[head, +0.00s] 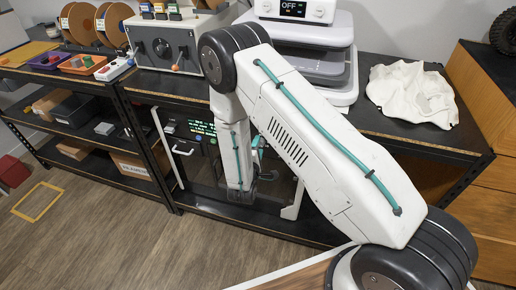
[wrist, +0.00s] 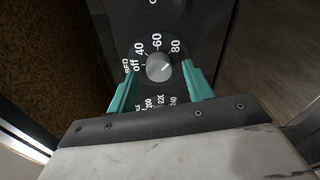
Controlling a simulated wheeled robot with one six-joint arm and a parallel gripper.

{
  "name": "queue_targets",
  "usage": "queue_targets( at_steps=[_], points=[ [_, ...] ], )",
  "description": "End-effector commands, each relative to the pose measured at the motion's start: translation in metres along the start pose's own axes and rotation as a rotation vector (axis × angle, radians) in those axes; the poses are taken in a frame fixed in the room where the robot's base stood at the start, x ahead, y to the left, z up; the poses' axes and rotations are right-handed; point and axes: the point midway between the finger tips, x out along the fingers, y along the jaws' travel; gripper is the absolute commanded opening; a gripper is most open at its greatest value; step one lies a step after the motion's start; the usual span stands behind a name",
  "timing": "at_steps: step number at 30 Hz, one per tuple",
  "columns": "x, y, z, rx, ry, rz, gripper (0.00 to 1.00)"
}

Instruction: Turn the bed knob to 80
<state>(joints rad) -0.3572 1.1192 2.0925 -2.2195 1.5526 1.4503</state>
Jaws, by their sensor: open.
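The bed knob (wrist: 159,67) is a round grey knob on a dark panel, in the middle of the wrist view. Its dial reads off, 40, 60 and 80, with part of the word BED at the left. A light mark on the knob points up and right, toward the 80 side; its exact setting is hard to tell. My gripper (wrist: 160,71) is open, with one teal finger on each side of the knob. I cannot tell whether either finger touches it. In the head view, my arm covers the knob and much of the machine (head: 187,128) on the lower shelf.
A second dial (wrist: 158,101) with 200, 220 and 240 lies just below, partly hidden by my gripper. In the head view, a white printer (head: 300,12) reading OFF and a white cloth (head: 410,92) stand on the bench above. The floor (head: 110,235) at left is mostly clear.

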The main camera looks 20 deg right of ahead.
Motion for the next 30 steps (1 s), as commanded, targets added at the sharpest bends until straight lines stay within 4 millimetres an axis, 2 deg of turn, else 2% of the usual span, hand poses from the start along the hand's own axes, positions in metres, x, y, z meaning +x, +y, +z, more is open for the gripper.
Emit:
queue_targets(
  at_steps=[9, 15, 30],
  points=[
    [-0.049, 0.000, -0.002, -0.003, 0.006, 0.000, 0.51],
    [-0.072, 0.000, -0.001, -0.002, 0.004, 0.000, 0.51],
    [-0.076, 0.000, 0.000, 0.000, 0.001, 0.000, 0.51]
  ],
)
